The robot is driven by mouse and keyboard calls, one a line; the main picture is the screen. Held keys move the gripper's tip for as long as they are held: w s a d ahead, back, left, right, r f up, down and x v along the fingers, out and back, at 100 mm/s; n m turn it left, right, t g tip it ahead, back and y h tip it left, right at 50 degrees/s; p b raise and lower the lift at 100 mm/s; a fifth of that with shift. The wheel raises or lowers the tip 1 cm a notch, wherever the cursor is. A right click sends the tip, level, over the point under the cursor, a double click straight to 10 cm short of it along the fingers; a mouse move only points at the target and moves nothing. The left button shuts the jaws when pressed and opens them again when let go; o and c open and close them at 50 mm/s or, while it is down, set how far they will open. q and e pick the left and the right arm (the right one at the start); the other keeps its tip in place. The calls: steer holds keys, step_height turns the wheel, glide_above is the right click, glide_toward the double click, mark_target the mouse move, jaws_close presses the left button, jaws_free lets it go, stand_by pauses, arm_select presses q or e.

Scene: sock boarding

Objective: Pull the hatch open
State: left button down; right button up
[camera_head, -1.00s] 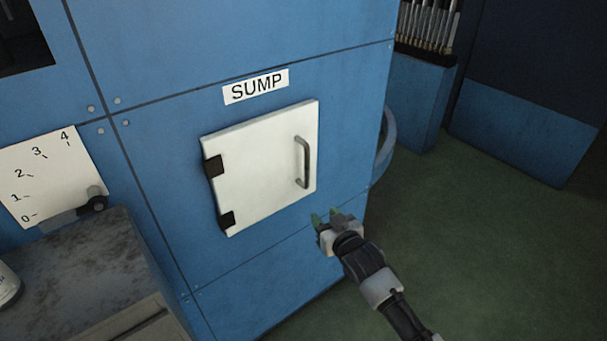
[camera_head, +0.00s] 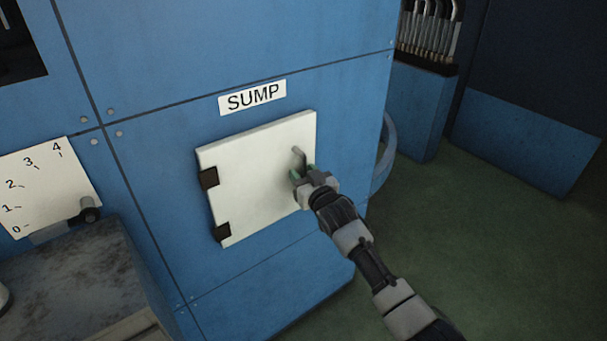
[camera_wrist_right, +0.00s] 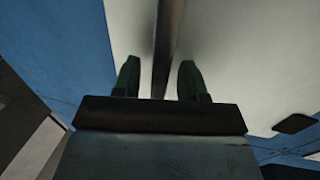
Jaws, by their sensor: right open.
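The white hatch (camera_head: 245,180) is closed on the blue cabinet, below the SUMP label (camera_head: 252,97). Its two dark hinges are on the left edge. Its bar handle (camera_head: 299,157) is near the right edge; my gripper hides the handle's lower part. My right gripper (camera_head: 303,171) is open at the handle. In the right wrist view, the handle bar (camera_wrist_right: 167,45) runs between the two green fingertips (camera_wrist_right: 158,78), with a gap on each side. The white hatch face (camera_wrist_right: 230,60) lies behind it. My left gripper is not in view.
A numbered gauge plate (camera_head: 45,185) with a dark knob (camera_head: 90,215) is at the left, above a worn grey bench top (camera_head: 70,270). A round blue rim (camera_head: 385,150) sticks out at the cabinet's right side. The green floor (camera_head: 480,240) at the right is clear.

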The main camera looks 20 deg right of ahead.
steer(key=shift+w, duration=0.1)
jaws_close()
stand_by(0.4)
